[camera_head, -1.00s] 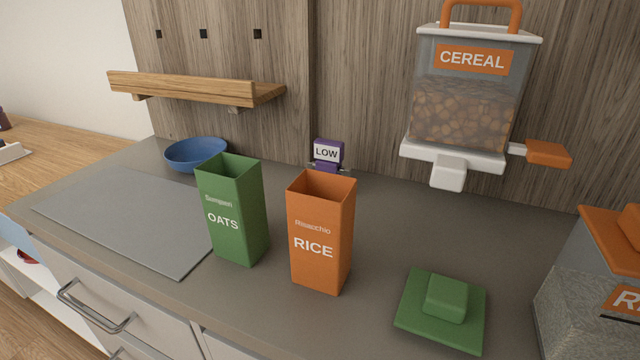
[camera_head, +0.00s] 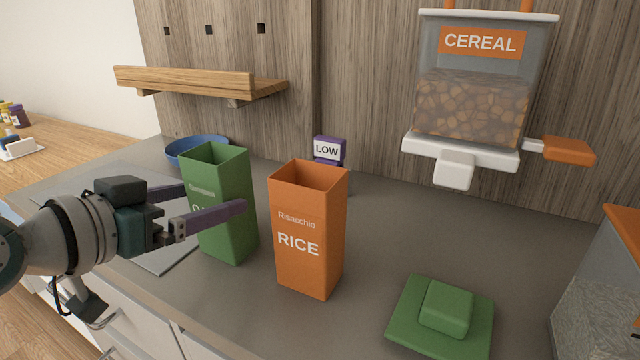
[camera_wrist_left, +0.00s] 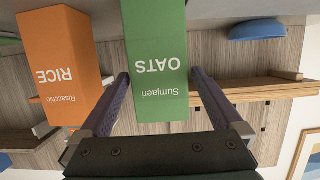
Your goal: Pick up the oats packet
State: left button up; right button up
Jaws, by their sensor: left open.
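The green oats packet (camera_head: 226,230) stands upright and open-topped on the grey counter, to the left of the orange rice packet (camera_head: 307,262). My left gripper (camera_head: 215,198) comes in from the left and is open. One finger crosses in front of the packet and hides part of its label; the other reaches toward its far left side. In the left wrist view, which is upside down, the oats packet (camera_wrist_left: 157,60) lies between the two open fingers (camera_wrist_left: 163,85), with gaps visible on both sides. My right gripper is not in view.
The rice packet stands close to the oats packet's right. A blue bowl (camera_head: 185,150) and a purple LOW sign (camera_head: 329,150) are behind. A green lid (camera_head: 440,315) lies front right. A cereal dispenser (camera_head: 470,110) hangs on the wall. A wooden shelf (camera_head: 200,84) is at back left.

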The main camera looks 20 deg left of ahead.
aim_at(203, 198)
pick_arm(q)
jog(key=x, duration=0.3)
jog(key=shift+w, duration=0.3)
jog(key=c, duration=1.4)
